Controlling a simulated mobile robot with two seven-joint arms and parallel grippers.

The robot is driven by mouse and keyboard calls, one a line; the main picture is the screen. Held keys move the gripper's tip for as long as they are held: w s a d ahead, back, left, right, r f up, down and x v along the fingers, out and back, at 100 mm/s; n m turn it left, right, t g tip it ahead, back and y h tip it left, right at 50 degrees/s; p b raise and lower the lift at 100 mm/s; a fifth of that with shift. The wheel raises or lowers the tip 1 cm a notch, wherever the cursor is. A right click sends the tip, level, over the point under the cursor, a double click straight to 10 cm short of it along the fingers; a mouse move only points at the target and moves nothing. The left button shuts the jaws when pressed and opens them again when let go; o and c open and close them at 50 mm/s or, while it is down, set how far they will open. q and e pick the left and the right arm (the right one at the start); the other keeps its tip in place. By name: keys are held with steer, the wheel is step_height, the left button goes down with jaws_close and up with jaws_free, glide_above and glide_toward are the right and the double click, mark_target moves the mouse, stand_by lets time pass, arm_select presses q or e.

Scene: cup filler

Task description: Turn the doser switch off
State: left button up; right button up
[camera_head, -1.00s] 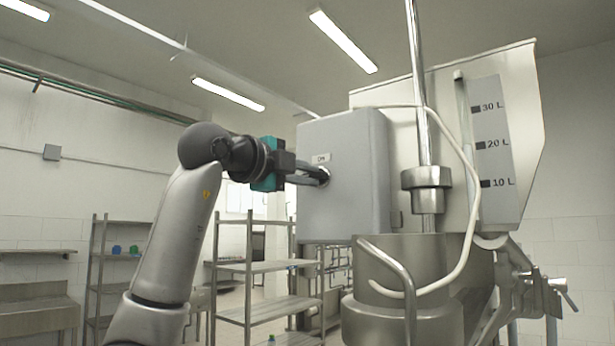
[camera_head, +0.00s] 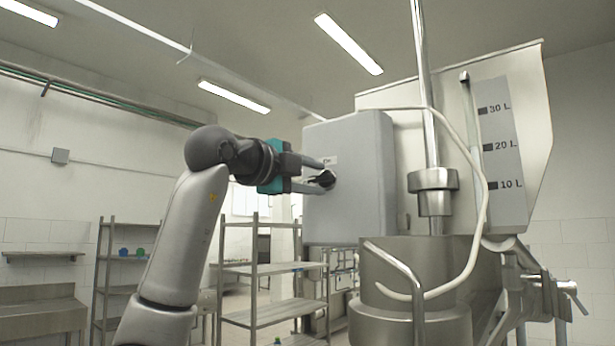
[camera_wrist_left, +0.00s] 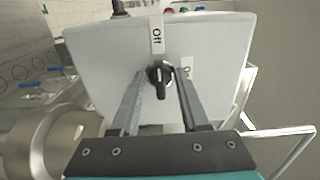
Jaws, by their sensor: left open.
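The doser switch is a black rotary knob (camera_wrist_left: 159,76) on the face of a grey control box (camera_head: 352,190). In the left wrist view an "Off" label (camera_wrist_left: 157,38) is above the knob and a partly hidden "On" label (camera_wrist_left: 187,72) is to its right. The knob's long end points down toward my gripper in that view. My left gripper (camera_wrist_left: 160,82) is open, with one finger on each side of the knob; I cannot tell whether they touch it. In the head view the gripper (camera_head: 325,172) reaches the box face and partly covers the knob. My right gripper is not in view.
A steel hopper with litre marks (camera_head: 500,150) and a white hose (camera_head: 478,230) stand right of the box. A curved steel pipe (camera_head: 405,270) rises below it. Metal shelves (camera_head: 270,268) stand behind my left arm.

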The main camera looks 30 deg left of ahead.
arm_select(q)
steer(key=s+a+b, duration=0.1)
steer(key=s+b, duration=0.3)
steer(key=s, duration=1.1)
steer(key=shift+a, duration=0.1)
